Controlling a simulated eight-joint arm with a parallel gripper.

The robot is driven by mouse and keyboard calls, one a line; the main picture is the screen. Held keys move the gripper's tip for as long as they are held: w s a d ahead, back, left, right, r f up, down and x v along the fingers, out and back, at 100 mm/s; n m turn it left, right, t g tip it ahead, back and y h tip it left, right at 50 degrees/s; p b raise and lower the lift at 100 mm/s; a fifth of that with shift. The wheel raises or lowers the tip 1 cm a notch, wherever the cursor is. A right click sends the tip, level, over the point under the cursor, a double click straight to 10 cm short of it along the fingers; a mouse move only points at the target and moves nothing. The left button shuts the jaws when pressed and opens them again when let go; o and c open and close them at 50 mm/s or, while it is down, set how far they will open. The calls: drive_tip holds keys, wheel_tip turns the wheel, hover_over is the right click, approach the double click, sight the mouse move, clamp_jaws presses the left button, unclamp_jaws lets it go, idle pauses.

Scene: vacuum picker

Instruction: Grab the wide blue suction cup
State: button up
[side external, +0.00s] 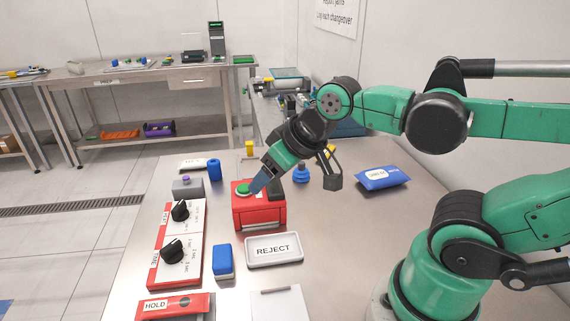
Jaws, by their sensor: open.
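A blue, round, stepped piece that looks like the wide suction cup (300,174) stands upright on the steel table, behind and to the right of the red box. My arm's wrist partly covers its top. My gripper (260,181) is open and points down to the left, its tip in front of the green button on the red box in this view. I cannot tell whether it touches the button. The gripper appears left of the blue cup, apart from it, and I see nothing held in it.
The red box (259,214) stands close to the gripper. A REJECT tray (299,255), a blue block (223,259), a knob panel (162,262), a blue cylinder (214,169) and a blue pouch (381,178) surround it. The table right of the tray is clear.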

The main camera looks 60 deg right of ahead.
wheel_tip(320, 180, up, 3)
drive_tip(key=m+t+y, duration=0.5)
drive_tip(key=m+y, duration=0.2)
drive_tip(key=m, duration=2.3)
hover_over(301, 170)
drive_tip(key=s+d, duration=0.3)
drive_tip(key=f, duration=1.4)
drive_tip(key=shift+w+a+f, duration=0.15)
drive_tip(key=shift+a+f, duration=0.1)
drive_tip(key=shift+f, duration=0.05)
drive_tip(key=shift+w+f, duration=0.1)
drive_tip(key=shift+f, duration=0.3)
drive_tip(key=shift+w+a+f+h, duration=0.2)
drive_tip(key=shift+w+h, duration=0.05)
drive_tip(key=shift+h, duration=0.05)
drive_tip(key=x, duration=0.4)
drive_tip(key=shift+w+a+f, duration=0.2)
drive_tip(key=shift+w+a, duration=0.05)
drive_tip(key=shift+w, duration=0.05)
drive_tip(key=shift+c, duration=0.3)
